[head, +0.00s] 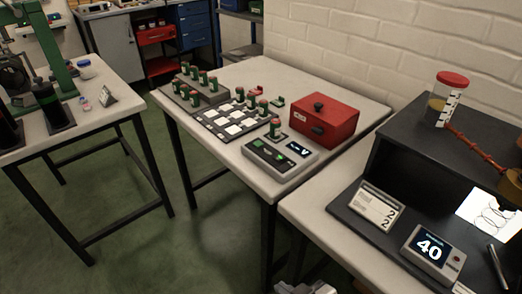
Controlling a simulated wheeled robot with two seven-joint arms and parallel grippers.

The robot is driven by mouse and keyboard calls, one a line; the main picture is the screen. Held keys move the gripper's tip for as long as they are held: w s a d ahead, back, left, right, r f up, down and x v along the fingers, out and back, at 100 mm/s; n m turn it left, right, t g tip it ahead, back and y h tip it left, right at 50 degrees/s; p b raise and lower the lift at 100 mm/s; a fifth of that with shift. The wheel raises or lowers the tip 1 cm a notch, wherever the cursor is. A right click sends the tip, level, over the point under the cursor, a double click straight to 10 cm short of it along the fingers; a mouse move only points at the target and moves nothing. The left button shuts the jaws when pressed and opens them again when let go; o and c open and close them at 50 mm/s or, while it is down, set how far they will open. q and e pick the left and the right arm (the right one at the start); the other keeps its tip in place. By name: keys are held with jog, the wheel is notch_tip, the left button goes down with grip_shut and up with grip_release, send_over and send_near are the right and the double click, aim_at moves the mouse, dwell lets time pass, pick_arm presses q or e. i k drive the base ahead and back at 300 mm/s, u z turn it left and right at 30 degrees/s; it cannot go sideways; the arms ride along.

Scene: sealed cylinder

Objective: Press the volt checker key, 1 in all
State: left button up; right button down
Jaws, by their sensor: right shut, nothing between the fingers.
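The volt checker (281,174) is a grey box near the front edge of the middle table. It has a dark panel with green marks (268,153) and a small lit display (299,149). Which mark is its key is too small to tell. My right gripper (304,287) shows only in part at the bottom edge, below and in front of the table, apart from the checker. It is shut and empty. My left gripper is not in view.
A grid tray with white squares (234,121) and a rack of several cylinders (197,90) lie behind the checker. A red box (324,118) stands to its right. A right-hand bench holds a "40" display (431,247) and a red-capped jar (447,98).

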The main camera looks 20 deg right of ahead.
aim_at(258, 145)
jog(key=k, duration=1.2)
jog(key=u, duration=0.55)
jog(key=i, duration=0.75)
jog(key=u, duration=0.4)
jog(key=i, duration=1.1)
jog(key=z, duration=1)
jog(key=i, duration=0.55)
jog(key=z, duration=0.55)
